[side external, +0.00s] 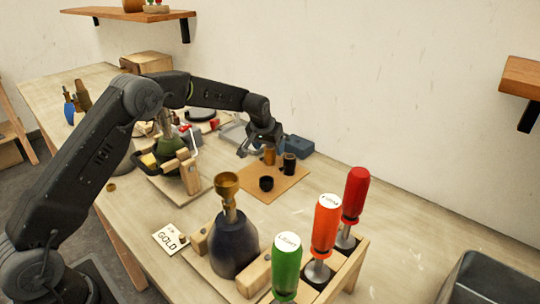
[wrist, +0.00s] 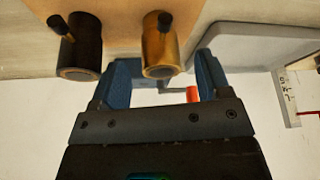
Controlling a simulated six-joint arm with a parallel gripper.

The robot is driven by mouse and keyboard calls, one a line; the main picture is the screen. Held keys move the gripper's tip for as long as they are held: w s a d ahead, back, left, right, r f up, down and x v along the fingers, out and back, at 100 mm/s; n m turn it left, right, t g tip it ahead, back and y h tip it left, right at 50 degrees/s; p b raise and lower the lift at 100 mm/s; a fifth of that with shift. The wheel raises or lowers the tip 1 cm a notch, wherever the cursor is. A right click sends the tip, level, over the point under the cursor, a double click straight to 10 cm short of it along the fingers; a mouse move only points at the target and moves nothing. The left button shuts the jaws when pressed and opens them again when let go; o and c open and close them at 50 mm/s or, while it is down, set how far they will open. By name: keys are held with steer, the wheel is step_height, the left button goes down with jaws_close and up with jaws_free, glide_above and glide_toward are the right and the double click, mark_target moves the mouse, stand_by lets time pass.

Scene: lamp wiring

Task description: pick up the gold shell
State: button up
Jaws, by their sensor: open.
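The gold shell (side external: 270,156) is a small brass cylinder standing upright on the tan board (side external: 285,184). It also shows in the wrist view (wrist: 162,58), with a small dark knob on its side. My gripper (side external: 260,146) is open and empty, close above and beside the gold shell. In the wrist view, my blue-grey fingertips (wrist: 166,68) are apart, one on each side of the gold shell's near end. I cannot tell whether either finger touches it.
A black shell (side external: 289,163) stands just right of the gold one; in the wrist view it (wrist: 81,52) is left, outside the fingers. A black ring-like piece (side external: 266,183) sits nearer on the board. A dark lamp base (side external: 234,243) and upright screwdrivers (side external: 325,225) stand in front.

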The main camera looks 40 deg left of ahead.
mark_target(269, 148)
steer(key=shift+x, duration=1.5)
steer(key=c, duration=1)
steer(key=shift+r, duration=0.15)
